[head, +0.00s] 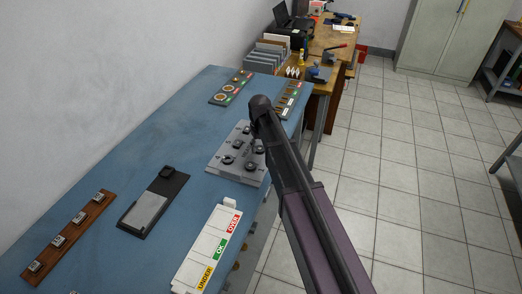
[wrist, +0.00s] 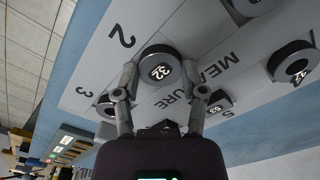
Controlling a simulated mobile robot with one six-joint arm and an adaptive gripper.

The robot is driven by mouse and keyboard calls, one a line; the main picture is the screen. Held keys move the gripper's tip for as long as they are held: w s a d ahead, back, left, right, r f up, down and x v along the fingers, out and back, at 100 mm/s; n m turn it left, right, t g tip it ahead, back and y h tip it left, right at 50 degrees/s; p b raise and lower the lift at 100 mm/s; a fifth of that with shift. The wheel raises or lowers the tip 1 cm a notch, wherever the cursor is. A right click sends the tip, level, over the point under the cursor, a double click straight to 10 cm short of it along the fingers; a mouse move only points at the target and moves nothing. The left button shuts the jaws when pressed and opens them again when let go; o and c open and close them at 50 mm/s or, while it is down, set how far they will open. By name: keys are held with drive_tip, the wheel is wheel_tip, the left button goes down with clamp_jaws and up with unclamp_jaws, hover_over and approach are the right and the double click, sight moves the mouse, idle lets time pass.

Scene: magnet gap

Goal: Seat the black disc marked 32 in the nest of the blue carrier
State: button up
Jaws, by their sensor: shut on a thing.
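The black disc marked 32 (wrist: 160,68) sits between the fingertips of my gripper (wrist: 159,76) in the wrist view, its number facing the camera. My gripper is shut on the disc's sides. The disc is at the grey plate lettered MEASURE (wrist: 85,75), near the numeral 2; I cannot tell whether it touches the plate. In the head view the grey plate (head: 218,166) stands on the blue table, and my arm hides most of the gripper and the disc. I cannot make out the blue carrier or its nest in either view.
Other black discs (wrist: 293,62) stand on the grey plate close by. On the table are a white OVER/OK/UNDER tray (head: 196,254), a black stand with a grey panel (head: 149,211) and a wooden strip of blocks (head: 69,240). Two labelled boards (head: 231,88) lie at the back. Blue table is bare between them.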

drive_tip(key=shift+r+p, duration=2.35)
drive_tip(key=shift+r, duration=0.1)
drive_tip(key=shift+r, duration=0.1)
wheel_tip(320, 180, up, 18)
drive_tip(key=p, duration=1.8)
drive_tip(key=shift+s+f, duration=0.1)
drive_tip(key=shift+f, duration=0.1)
